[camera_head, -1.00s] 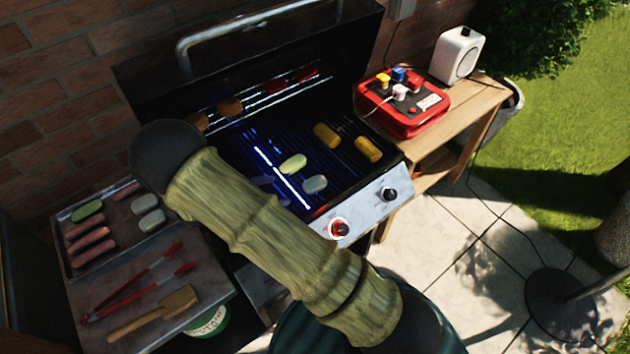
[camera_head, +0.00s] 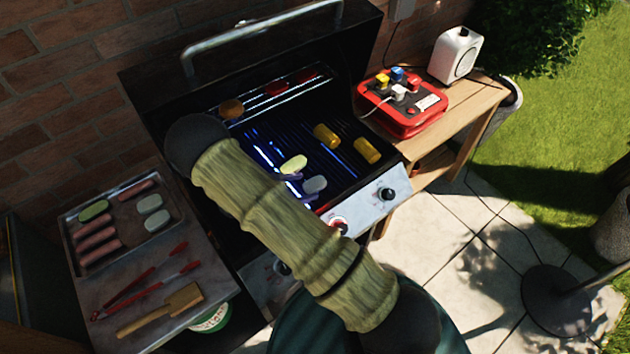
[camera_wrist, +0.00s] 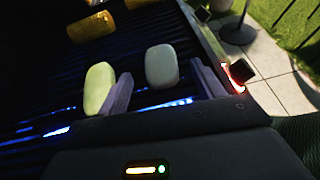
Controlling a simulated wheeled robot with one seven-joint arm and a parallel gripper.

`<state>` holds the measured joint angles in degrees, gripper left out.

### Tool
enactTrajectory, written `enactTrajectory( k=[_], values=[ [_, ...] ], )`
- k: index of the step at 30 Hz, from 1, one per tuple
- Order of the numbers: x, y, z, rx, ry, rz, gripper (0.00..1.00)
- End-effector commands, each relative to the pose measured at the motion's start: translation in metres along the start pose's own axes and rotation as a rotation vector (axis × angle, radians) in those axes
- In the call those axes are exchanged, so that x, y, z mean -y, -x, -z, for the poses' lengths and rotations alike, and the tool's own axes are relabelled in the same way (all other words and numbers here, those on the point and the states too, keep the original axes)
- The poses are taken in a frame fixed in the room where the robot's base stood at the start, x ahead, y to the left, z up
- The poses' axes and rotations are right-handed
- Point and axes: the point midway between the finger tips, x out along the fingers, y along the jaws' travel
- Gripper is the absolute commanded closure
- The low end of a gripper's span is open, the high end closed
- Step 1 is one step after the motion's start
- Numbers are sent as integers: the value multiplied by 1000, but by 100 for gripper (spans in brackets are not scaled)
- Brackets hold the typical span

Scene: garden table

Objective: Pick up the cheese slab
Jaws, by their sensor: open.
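A pale white slab, which looks like cheese, lies on the grill grate (camera_head: 345,160) near its front edge; it shows in the head view (camera_head: 315,185) and the wrist view (camera_wrist: 161,66). My gripper (camera_wrist: 161,76) is open and empty. In the wrist view the white slab lies just ahead of the gap between its fingers. A pale green slice (camera_wrist: 99,87) lies outside the left finger, close to it, and also shows in the head view (camera_head: 293,164). Two more white slabs (camera_head: 150,204) lie on the metal tray (camera_head: 72,250) at the left. My arm hides part of the grill.
Two corn pieces (camera_head: 326,136) lie on the grate, right of the slabs. A warming rack (camera_head: 285,92) is above the back of the grill. The open lid (camera_head: 160,85) stands behind. Red tongs (camera_head: 150,285) and a wooden spatula (camera_head: 165,305) lie on the left shelf.

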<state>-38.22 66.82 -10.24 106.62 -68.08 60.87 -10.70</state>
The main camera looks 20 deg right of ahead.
Motion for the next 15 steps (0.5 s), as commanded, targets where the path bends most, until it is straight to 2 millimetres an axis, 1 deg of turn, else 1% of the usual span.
enactTrajectory(
  k=[1, 3, 5, 15],
  values=[
    [0, -8, -3, 1, 0, 3, 33],
    [0, -15, -2, 1, 1, 2, 33],
    [0, -18, -1, 1, 1, 0, 33],
    [0, -20, 0, 0, -1, -1, 33]
  ],
)
